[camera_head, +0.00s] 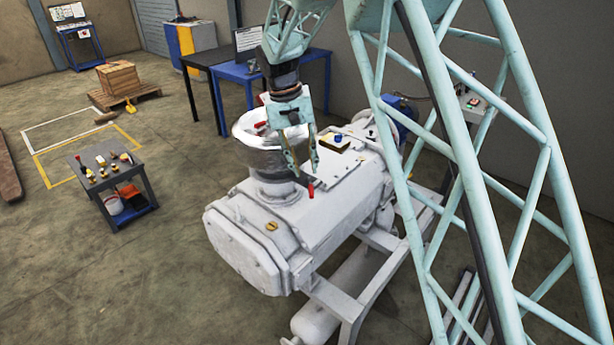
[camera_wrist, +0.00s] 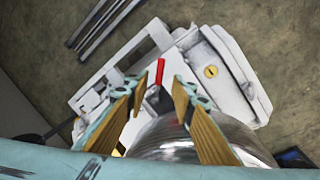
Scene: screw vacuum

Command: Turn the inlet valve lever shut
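My gripper (camera_head: 305,173) hangs with its fingers pointing down, beside the shiny inlet dome (camera_head: 252,133) of the white vacuum pump (camera_head: 335,205). A small red lever handle (camera_head: 311,190) shows just below the fingertips. In the wrist view, my gripper (camera_wrist: 168,82) has its two fingers apart. The red lever (camera_wrist: 159,74) with a dark part lies between the fingertips, close to the left one. I cannot tell whether it touches a finger. The inlet dome (camera_wrist: 165,138) is below the fingers in that view. Another red handle (camera_head: 260,124) is at the dome's rim.
The pump stands on a white frame. A small tool table (camera_head: 100,165) stands at the left, with a wooden crate (camera_head: 119,76) on a pallet behind. Open floor lies left of the pump.

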